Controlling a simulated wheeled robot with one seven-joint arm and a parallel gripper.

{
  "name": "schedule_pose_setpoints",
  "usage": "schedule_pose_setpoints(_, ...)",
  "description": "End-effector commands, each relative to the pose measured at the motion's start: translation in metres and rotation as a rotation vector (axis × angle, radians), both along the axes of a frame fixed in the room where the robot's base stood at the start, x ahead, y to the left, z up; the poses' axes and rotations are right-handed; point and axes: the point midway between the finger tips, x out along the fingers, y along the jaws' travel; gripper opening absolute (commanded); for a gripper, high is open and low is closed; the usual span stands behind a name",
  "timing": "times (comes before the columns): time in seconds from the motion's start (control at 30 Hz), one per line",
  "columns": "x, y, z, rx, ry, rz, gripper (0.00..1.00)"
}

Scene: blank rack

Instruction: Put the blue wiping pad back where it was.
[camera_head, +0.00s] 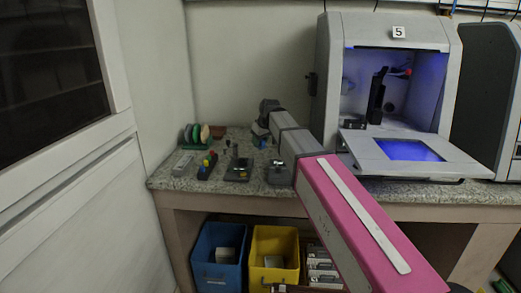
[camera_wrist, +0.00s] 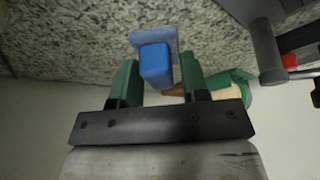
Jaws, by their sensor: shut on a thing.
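The blue wiping pad (camera_wrist: 155,64) is between the two green fingers of my gripper (camera_wrist: 157,82) in the wrist view. It has a darker blue block and a paler blue flat part beyond it, towards the speckled worktop (camera_wrist: 60,40). My gripper is shut on the block. I cannot tell whether the pad touches the worktop. In the head view my arm reaches over the left part of the worktop (camera_head: 165,181), and the fingers are not clear there.
Upright discs (camera_head: 195,134), a grey block (camera_head: 183,164) and small tools (camera_head: 207,166) stand on the worktop's left. A cabinet marked 5 (camera_head: 398,32) stands open at right. Below are a blue bin (camera_head: 205,250) and a yellow bin (camera_head: 262,245). A green-and-brown object (camera_wrist: 232,80) lies close beside my fingers.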

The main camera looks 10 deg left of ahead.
Motion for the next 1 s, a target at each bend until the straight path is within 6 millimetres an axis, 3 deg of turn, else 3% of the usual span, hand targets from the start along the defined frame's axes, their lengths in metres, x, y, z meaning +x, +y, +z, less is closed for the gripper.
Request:
schedule_pose_setpoints(0.17, 0.003, -0.002, -0.007, 0.000, 0.000, 0.000, 0.16)
schedule_pose_setpoints(0.47, 0.003, -0.002, -0.042, 0.000, 0.001, 0.001, 0.16)
schedule_pose_setpoints(0.83, 0.003, -0.002, -0.045, 0.000, 0.000, 0.001, 0.16)
schedule_pose_setpoints(0.87, 0.003, -0.002, -0.045, 0.000, 0.000, 0.001, 0.48)
schedule_pose_setpoints(0.9, 0.003, -0.002, -0.045, 0.000, 0.000, 0.001, 0.61)
schedule_pose_setpoints(0.93, 0.003, -0.002, -0.045, 0.000, 0.000, 0.001, 0.67)
schedule_pose_setpoints(1.0, 0.003, -0.002, -0.045, 0.000, 0.000, 0.001, 0.67)
